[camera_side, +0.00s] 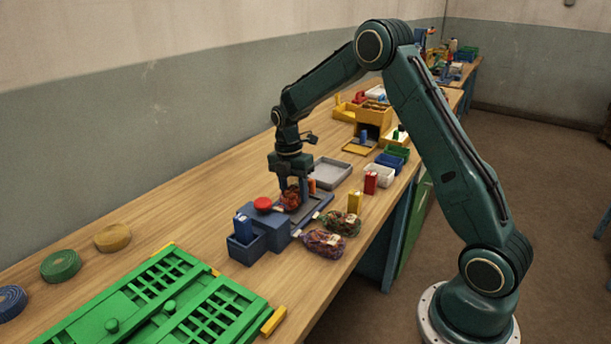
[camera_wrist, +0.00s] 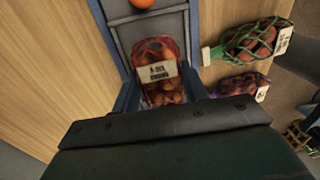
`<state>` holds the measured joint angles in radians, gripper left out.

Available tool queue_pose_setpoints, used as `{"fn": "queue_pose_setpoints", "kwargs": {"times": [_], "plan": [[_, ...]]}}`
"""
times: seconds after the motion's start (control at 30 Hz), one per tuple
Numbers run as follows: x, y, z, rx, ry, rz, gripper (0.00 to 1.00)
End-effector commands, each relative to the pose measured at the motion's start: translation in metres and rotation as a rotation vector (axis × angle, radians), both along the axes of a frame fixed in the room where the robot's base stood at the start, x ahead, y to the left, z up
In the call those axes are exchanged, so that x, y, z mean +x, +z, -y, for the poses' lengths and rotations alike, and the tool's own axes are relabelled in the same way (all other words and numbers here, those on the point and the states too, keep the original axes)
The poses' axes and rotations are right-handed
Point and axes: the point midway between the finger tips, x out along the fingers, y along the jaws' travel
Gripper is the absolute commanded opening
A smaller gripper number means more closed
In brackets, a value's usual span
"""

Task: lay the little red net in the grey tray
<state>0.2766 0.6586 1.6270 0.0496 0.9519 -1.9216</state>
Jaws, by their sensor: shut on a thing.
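The little red net (camera_wrist: 158,62) holds round orange-brown things and bears a white label. In the side view the red net (camera_side: 289,200) is at the grey bed of a blue machine; whether it touches the bed I cannot tell. My gripper (camera_side: 294,188) points down and is shut on this net. In the wrist view its fingers (camera_wrist: 162,98) stand on both sides of the net. The grey tray (camera_side: 346,180) lies flat on the bench just behind my gripper, and looks empty.
A green net (camera_wrist: 258,40) and a purple net (camera_wrist: 241,85) lie beside the bed. An orange thing (camera_wrist: 143,3) is beyond the net.

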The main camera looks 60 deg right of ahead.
Motion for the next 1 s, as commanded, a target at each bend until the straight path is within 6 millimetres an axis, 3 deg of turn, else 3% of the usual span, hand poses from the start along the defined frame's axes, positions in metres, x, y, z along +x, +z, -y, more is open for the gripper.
{"fn": "queue_pose_setpoints", "kwargs": {"times": [0.7, 1.0], "plan": [[0.001, 0.141, 0.0, -0.004, -0.001, 0.003, 0.14], [0.001, 0.176, 0.0, -0.003, 0.0, 0.0, 0.14]]}}
